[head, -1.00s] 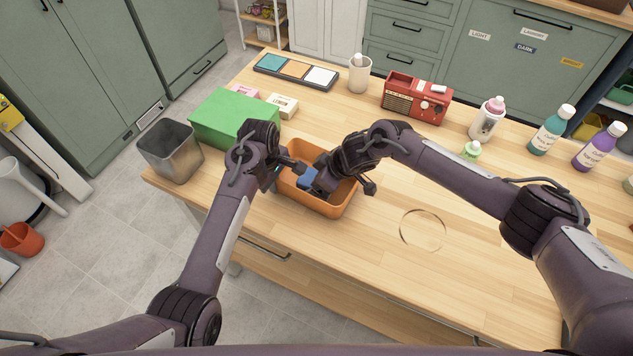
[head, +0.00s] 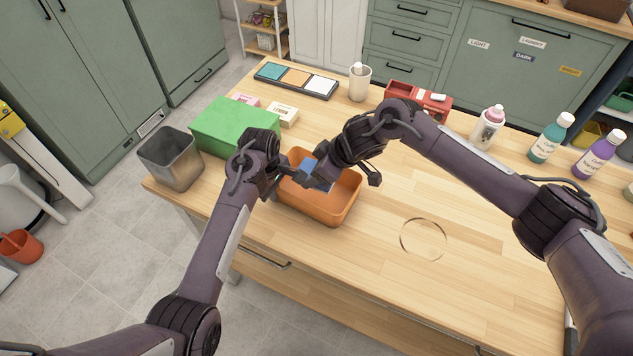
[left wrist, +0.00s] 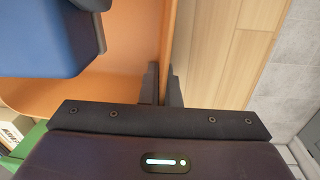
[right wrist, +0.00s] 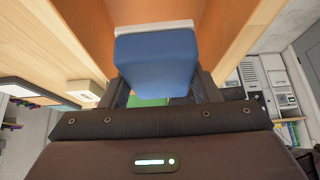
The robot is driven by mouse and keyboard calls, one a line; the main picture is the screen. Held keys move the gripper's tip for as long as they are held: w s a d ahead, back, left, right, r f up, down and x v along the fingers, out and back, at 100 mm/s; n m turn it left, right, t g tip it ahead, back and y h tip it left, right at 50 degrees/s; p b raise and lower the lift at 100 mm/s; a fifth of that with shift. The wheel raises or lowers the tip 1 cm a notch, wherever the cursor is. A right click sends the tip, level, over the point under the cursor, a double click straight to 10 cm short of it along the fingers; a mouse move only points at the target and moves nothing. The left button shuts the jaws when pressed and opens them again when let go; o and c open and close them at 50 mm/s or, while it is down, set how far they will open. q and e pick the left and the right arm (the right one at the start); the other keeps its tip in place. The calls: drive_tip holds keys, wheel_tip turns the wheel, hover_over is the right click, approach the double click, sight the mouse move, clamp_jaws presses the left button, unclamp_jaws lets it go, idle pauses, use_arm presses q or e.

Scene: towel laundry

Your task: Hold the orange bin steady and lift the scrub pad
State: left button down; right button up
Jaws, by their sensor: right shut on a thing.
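The orange bin (head: 325,213) stands on the wooden table. My left gripper (head: 284,168) is at the bin's left side; in the left wrist view its fingers (left wrist: 164,80) are closed on either side of the bin wall. The blue scrub pad (head: 309,167) with a white layer is in my right gripper (head: 318,176), over the bin. In the right wrist view the pad (right wrist: 155,60) sits between the fingers, with the orange bin wall behind it. My right gripper hides part of the pad and the bin's far side in the head view.
A green box (head: 228,122) stands behind the bin, and a grey metal bin (head: 170,160) is at the table's left edge. A red radio (head: 400,91), a cup (head: 359,83) and bottles (head: 550,139) line the back. A clear round object (head: 423,240) lies to the right.

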sight(310, 168)
drive_tip(key=shift+r, duration=1.5)
use_arm(q)
drive_tip(key=c, duration=1.6)
unclamp_jaws()
drive_tip(key=shift+r, duration=0.1)
